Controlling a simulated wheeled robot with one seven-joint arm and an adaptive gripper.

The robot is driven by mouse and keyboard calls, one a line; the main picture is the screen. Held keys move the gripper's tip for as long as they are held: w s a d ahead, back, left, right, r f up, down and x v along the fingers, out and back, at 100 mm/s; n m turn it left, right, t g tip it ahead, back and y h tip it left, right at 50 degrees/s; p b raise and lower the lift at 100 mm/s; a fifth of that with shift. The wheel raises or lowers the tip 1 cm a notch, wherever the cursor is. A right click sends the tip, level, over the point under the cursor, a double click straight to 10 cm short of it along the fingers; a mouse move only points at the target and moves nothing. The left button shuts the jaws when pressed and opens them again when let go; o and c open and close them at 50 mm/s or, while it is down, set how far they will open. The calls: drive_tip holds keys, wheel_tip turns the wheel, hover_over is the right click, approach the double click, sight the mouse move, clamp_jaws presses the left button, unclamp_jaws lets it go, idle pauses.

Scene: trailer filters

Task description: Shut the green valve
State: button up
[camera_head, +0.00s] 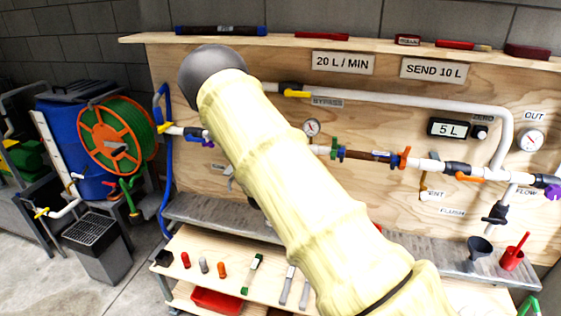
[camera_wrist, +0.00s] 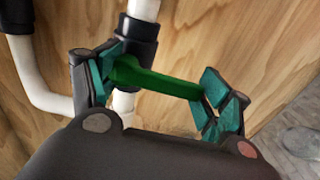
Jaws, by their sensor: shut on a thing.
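The green valve handle (camera_wrist: 152,79) shows in the wrist view as a long green lever on a black valve body (camera_wrist: 137,38). The valve sits on a white pipe in front of the plywood panel. My gripper (camera_wrist: 163,84) has its teal-padded fingers at the two ends of the lever and is shut on it lengthwise. The lever slants across the white pipe. In the head view, my pale-sleeved arm covers the middle of the panel. My gripper and this valve cannot be made out there.
The plywood panel (camera_head: 383,107) carries white pipes, gauges and other valves, including orange (camera_head: 404,158) and yellow (camera_head: 296,93) handles. A blue barrel with a hose reel (camera_head: 113,138) stands left. Bare floor shows at lower left.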

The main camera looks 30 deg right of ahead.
drive_tip(key=o, duration=1.5)
drive_tip(key=shift+c, duration=0.2)
drive_tip(key=v, duration=1.2)
drive_tip(key=shift+f, duration=0.15)
